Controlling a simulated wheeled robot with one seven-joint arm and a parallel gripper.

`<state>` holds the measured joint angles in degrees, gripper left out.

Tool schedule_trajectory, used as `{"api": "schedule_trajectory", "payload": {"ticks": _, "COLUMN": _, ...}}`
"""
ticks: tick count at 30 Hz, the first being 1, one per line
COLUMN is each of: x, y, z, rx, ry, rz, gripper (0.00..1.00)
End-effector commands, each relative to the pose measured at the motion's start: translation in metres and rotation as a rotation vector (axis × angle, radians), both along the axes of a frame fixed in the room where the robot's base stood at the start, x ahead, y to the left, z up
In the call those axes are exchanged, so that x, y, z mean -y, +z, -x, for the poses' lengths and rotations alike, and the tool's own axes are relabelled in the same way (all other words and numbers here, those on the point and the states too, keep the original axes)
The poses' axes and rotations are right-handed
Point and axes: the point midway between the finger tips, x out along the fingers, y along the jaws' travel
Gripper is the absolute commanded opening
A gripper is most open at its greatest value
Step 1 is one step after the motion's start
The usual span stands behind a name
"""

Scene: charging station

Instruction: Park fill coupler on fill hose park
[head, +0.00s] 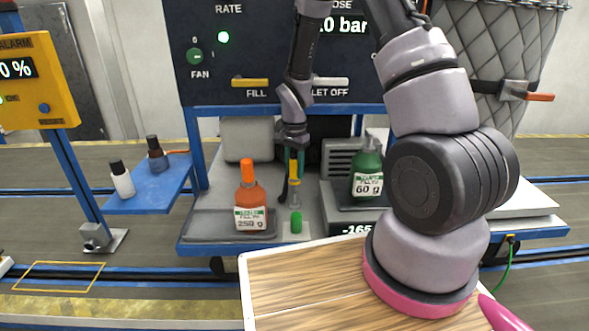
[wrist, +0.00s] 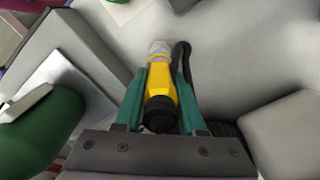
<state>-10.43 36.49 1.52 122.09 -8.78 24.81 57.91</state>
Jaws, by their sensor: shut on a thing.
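My gripper (head: 294,172) points down over the grey bench, and its teal fingers are shut on the yellow fill coupler (head: 294,190). In the wrist view, the gripper (wrist: 161,78) has one finger on each side of the coupler (wrist: 160,84), which has a black end and a pale grey tip. A black hose (wrist: 181,50) runs beside it. A short green post (head: 296,222) stands on a pale plate (head: 285,231) just below and in front of the coupler, apart from it. I cannot tell whether this post is the fill hose park.
An orange bottle (head: 250,205) stands on the bench to the left. A green bottle (head: 367,172) stands on a scale (head: 345,205) to the right. The dark control panel (head: 230,70) rises behind. A blue side shelf (head: 150,190) holds two small bottles.

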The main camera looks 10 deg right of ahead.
Motion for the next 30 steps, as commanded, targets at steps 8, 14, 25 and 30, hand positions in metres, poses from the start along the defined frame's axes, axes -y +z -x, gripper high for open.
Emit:
{"api": "schedule_trajectory", "payload": {"ticks": 8, "x": 0.0, "y": -0.002, "z": 0.0, "rx": 0.0, "ry": 0.0, "rz": 0.0, "gripper": 0.0}}
{"api": "schedule_trajectory", "payload": {"ticks": 14, "x": 0.0, "y": -0.008, "z": 0.0, "rx": -0.001, "ry": -0.001, "rz": 0.0, "gripper": 0.0}}
{"api": "schedule_trajectory", "payload": {"ticks": 25, "x": 0.0, "y": -0.017, "z": 0.0, "rx": 0.0, "ry": 0.0, "rz": 0.0, "gripper": 0.0}}
{"api": "schedule_trajectory", "payload": {"ticks": 30, "x": 0.0, "y": -0.021, "z": 0.0, "rx": 0.0, "ry": 0.0, "rz": 0.0, "gripper": 0.0}}
